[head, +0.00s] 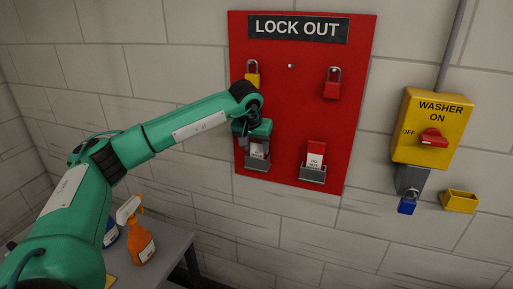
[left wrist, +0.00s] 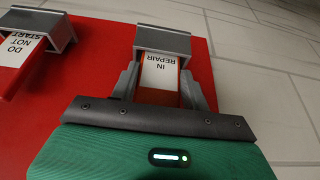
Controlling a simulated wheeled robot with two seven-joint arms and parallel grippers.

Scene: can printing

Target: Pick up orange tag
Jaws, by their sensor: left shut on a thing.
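The orange tag (left wrist: 160,73) has a white label reading "IN REPAIR". It stands in a grey holder (left wrist: 165,40) on the red lock-out board, and its far end is inside that holder. In the head view the tag (head: 258,151) shows just below my left gripper (head: 256,141), at the board's lower left. In the left wrist view my left gripper (left wrist: 163,88) has one finger at each side edge of the tag and is shut on it. My right gripper is not in view.
A red "DO NOT START" tag (head: 315,160) sits in the other holder (head: 313,174). A yellow padlock (head: 252,79) and a red padlock (head: 331,89) hang above. A washer switch box (head: 420,150) is at right. An orange spray bottle (head: 141,245) stands on the table below.

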